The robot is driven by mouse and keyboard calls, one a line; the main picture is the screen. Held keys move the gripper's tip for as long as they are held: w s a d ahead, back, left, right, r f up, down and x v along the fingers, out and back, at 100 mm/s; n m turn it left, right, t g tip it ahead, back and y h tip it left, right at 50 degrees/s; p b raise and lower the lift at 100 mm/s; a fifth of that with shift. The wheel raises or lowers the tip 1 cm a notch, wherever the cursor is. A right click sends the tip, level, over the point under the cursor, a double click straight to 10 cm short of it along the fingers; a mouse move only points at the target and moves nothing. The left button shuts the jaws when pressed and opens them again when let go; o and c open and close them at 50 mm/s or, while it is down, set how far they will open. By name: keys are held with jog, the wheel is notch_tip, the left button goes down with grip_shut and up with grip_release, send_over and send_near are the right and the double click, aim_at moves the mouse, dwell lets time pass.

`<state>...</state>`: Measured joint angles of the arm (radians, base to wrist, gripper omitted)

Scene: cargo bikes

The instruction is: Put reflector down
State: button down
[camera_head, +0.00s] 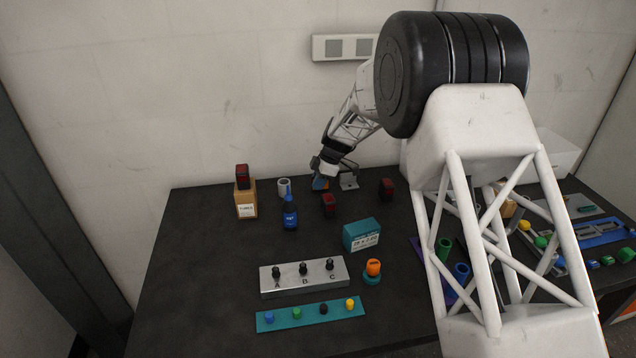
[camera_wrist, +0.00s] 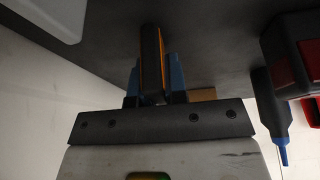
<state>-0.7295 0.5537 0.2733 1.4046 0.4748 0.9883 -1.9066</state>
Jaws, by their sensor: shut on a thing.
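My gripper (camera_head: 322,180) is at the back of the dark table. In the wrist view, its blue fingers (camera_wrist: 153,82) are shut on a narrow black and orange piece, which appears to be the reflector (camera_wrist: 151,58). In the head view, a small orange patch of the reflector (camera_head: 318,183) shows between the fingers, low over the tabletop. I cannot tell whether it touches the table.
Red-black lights (camera_head: 328,205) and (camera_head: 386,188) stand nearby; another sits on a cardboard box (camera_head: 246,205). A blue bottle (camera_head: 290,215), white cup (camera_head: 284,187) and grey bracket (camera_head: 348,181) are close. Further forward are a teal box (camera_head: 361,235) and a knob panel (camera_head: 304,275).

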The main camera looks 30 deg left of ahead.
jog(key=shift+f, duration=0.1)
jog(key=c, duration=1.1)
grip_release()
jog(key=shift+c, duration=0.2)
jog(key=v, duration=1.2)
